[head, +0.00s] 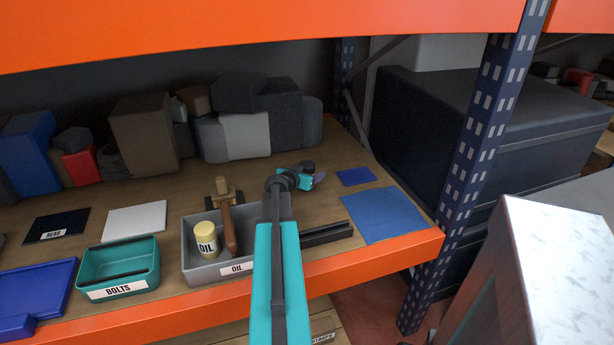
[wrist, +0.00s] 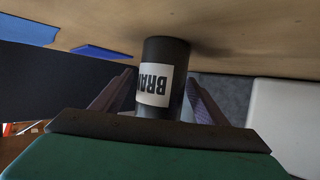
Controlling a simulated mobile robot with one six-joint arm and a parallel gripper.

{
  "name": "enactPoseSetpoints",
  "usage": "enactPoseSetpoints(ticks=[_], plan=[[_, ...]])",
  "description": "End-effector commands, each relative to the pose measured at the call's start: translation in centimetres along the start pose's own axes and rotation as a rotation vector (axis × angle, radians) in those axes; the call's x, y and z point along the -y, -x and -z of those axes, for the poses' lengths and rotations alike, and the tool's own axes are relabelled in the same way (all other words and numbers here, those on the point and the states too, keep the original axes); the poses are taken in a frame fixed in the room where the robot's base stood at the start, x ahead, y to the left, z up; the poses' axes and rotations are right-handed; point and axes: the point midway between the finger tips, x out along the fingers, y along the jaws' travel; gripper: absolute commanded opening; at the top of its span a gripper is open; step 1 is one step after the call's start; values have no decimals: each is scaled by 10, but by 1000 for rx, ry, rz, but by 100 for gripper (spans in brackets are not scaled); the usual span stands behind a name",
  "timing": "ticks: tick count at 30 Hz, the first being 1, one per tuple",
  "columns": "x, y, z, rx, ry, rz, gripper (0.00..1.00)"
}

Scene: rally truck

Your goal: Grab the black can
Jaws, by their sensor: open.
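The black can (wrist: 166,55) with a white label, partly reading "BRA", stands on the wooden shelf in the wrist view. My gripper (wrist: 160,98) is open, with one finger on each side of the can. I cannot tell whether either finger touches it. The can's near end is hidden behind my gripper's palm. In the head view my gripper (head: 314,178) is over the shelf, and a dark round top, likely the can (head: 304,166), shows just behind it.
A grey OIL bin (head: 196,262) holds a yellow oil can (head: 206,240) and a wooden-handled hammer (head: 228,222). A teal BOLTS bin (head: 148,262) stands left. Blue mats (head: 381,214) lie right. Boxes (head: 246,134) line the back. A blue-black post (head: 468,150) stands right.

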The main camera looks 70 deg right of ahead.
Motion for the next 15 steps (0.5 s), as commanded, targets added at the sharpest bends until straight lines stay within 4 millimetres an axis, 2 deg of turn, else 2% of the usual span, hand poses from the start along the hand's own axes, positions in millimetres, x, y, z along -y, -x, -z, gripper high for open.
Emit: enactPoseSetpoints(ticks=[6, 15], plan=[[1, -18, 1, 0, 0, 0, 67], [0, -22, 0, 0, 0, 0, 67]])
